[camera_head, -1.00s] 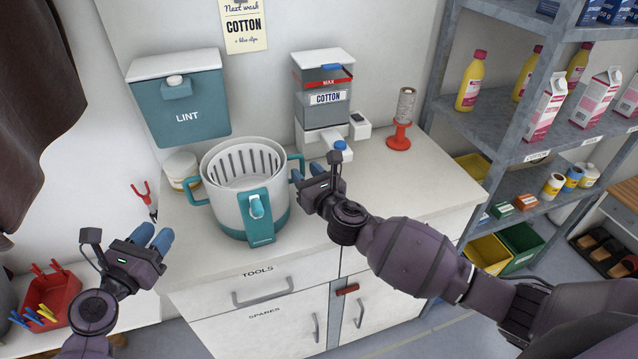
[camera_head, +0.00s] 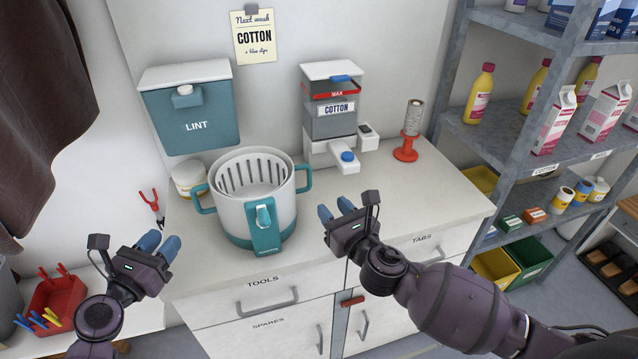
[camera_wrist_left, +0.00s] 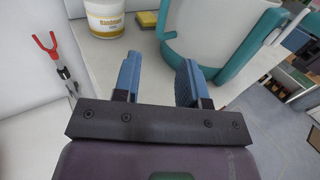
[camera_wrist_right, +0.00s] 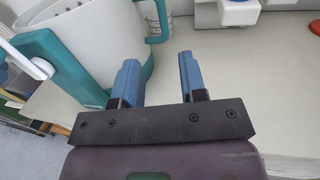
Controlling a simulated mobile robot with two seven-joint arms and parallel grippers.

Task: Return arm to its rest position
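My left gripper (camera_head: 160,247) is open and empty at the lower left, in front of the counter's left corner. In the left wrist view its two blue fingers (camera_wrist_left: 158,80) stand apart with nothing between them. My right gripper (camera_head: 337,212) is open and empty over the counter's front edge, to the right of the white and teal pot. In the right wrist view its fingers (camera_wrist_right: 161,80) are apart with bare counter between and beyond them. Neither gripper touches anything that I can see.
The pot (camera_head: 228,213) with a strainer basket stands on the counter (camera_head: 400,200). A cotton dispenser (camera_head: 330,120), a red spool stand (camera_head: 405,154) and a white tub (camera_head: 186,178) stand behind. Shelves (camera_head: 480,130) rise at right. A red peg basket (camera_head: 62,296) is at lower left.

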